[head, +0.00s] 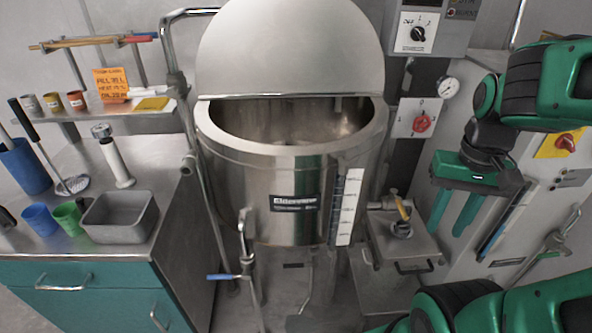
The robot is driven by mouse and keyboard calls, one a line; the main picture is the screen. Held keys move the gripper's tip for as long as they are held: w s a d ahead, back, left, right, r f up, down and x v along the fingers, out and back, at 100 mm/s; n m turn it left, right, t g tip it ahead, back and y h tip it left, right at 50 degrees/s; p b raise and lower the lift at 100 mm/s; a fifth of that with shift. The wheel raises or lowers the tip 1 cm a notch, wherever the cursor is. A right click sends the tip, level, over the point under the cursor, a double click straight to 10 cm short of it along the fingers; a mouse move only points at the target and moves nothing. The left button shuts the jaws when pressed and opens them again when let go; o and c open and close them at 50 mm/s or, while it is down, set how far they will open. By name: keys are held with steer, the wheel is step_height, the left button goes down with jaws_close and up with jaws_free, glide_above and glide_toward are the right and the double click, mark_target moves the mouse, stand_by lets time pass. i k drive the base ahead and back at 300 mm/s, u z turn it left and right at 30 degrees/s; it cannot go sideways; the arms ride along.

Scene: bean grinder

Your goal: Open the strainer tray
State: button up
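A steel box-like tray (385,238) sits low at the kettle's right side, under a drain valve (402,210) with a yellow handle. It looks like the strainer tray. A dark bar handle (413,268) is on its front. Whether the tray is open or shut is hard to tell from this angle. My gripper (449,232) is to the right of the tray, with its green fingers pointing down and spread apart. Nothing is between the fingers. In the picture the fingertips are right of and above the handle; contact with the tray is not visible.
A large steel kettle (260,185) with its lid (290,50) raised stands in the middle. A blue-handled pipe (222,277) is at its front. A counter (110,260) with cups and a grey bin is at left. A wall panel with tools stands close behind my gripper.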

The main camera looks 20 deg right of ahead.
mark_target(393, 249)
steer(key=z, duration=0.3)
steer(key=k, duration=1.3)
steer(key=u, duration=0.3)
steer(key=i, duration=1)
